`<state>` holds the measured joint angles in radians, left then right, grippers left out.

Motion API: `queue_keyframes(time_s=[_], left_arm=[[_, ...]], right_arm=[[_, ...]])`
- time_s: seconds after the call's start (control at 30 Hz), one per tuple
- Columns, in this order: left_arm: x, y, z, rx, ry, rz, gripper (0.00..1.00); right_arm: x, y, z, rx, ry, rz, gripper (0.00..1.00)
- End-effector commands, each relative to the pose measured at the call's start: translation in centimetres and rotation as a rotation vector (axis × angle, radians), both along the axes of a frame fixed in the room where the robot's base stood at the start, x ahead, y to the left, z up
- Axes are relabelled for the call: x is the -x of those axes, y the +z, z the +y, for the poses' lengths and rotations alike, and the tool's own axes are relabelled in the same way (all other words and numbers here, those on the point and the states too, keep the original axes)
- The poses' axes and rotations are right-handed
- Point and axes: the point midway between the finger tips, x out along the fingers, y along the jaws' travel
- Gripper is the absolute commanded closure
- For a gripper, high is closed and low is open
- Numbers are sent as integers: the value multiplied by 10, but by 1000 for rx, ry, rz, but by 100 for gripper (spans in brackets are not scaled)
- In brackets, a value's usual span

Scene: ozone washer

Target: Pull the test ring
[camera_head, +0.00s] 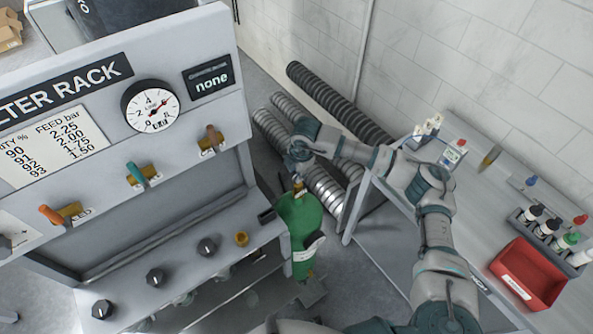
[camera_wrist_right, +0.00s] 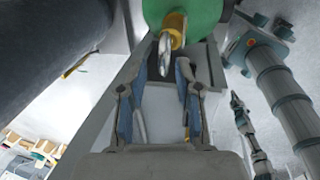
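The green cylinder (camera_head: 303,225) stands at the right end of the filter rack, with a brass fitting (camera_head: 299,187) at its top. In the wrist view the green cylinder (camera_wrist_right: 187,20) is at the top, and a silvery ring (camera_wrist_right: 165,55) hangs from its brass fitting (camera_wrist_right: 174,30). My right gripper (camera_wrist_right: 162,66) is open. The ring lies between or just beyond its fingertips; I cannot tell whether they touch. In the head view my right gripper (camera_head: 299,172) is above the cylinder, and its fingers are hard to make out. My left gripper does not clearly show.
The filter rack's panel carries a round gauge (camera_head: 150,106), a display reading "none" (camera_head: 209,78) and coloured valve handles (camera_head: 143,174). Black knobs (camera_head: 156,277) line its ledge. Ribbed hoses (camera_head: 325,100) lie behind. The right-hand table (camera_head: 440,200) holds bottles and a red tray (camera_head: 528,275).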

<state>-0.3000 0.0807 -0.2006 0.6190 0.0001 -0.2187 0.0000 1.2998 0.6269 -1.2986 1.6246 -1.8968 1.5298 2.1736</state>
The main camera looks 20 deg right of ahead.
Motion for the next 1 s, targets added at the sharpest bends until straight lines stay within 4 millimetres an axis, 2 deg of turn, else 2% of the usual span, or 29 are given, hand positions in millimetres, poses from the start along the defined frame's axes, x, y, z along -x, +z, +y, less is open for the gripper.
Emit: queue_keyframes(time_s=[0.17,0.4,0.6,0.77,1.0], left_arm=[[1,0,1,-1,0,0,100],[1,0,0,0,0,-1,100],[0,0,0,0,1,-1,100],[0,0,0,0,1,-1,100],[0,0,-1,0,1,-1,100]], right_arm=[[2,17,-2,0,0,-3,67],[10,69,-5,-1,0,-3,67],[16,103,-8,-1,-1,0,67],[18,114,-9,0,-1,2,67],[18,115,-9,0,-1,2,67]])
